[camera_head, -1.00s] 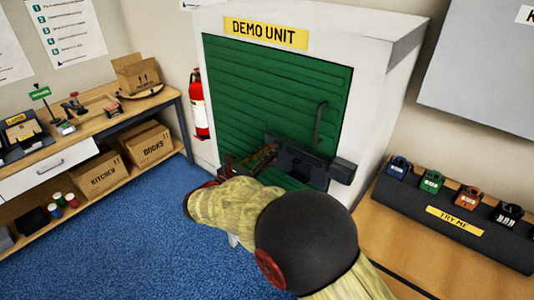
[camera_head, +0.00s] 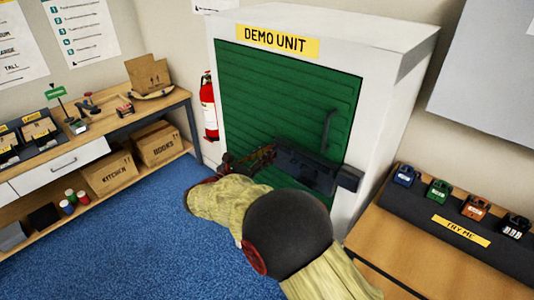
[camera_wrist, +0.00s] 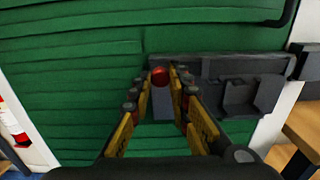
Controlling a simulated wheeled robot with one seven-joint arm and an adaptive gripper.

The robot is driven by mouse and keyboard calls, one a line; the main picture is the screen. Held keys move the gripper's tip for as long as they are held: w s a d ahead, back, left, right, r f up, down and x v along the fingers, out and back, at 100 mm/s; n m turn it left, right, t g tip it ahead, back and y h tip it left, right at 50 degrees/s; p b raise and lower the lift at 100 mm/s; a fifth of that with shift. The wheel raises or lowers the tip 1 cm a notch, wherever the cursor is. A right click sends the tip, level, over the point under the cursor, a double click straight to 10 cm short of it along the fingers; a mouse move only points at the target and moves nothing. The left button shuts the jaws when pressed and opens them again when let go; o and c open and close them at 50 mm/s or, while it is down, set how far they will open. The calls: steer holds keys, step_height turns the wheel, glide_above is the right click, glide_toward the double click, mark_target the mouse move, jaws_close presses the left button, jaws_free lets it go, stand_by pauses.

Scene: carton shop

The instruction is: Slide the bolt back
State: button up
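The bolt sits on a dark plate (camera_head: 312,170) low on the green door (camera_head: 275,95) of the demo unit. In the wrist view its red knob (camera_wrist: 160,76) is between my fingertips, with a grey piece (camera_wrist: 163,104) below it. My gripper (camera_wrist: 160,82) has one finger at each side of the knob and appears shut on it. In the head view my gripper (camera_head: 262,158) is at the left end of the dark plate; my arm hides part of it. Dark brackets (camera_wrist: 240,97) stand right of the knob. I cannot tell whether the bar is clear of the keeper.
A door handle (camera_head: 328,130) is above the bolt. A red fire extinguisher (camera_head: 209,108) hangs left of the unit. A workbench (camera_head: 130,127) with boxes is at left, and a low table (camera_head: 375,240) with several small locks at right. Blue carpet (camera_head: 130,250) is clear.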

steer(key=o, duration=0.5)
steer(key=shift+w+a, duration=0.15)
steer(key=v, duration=1.2)
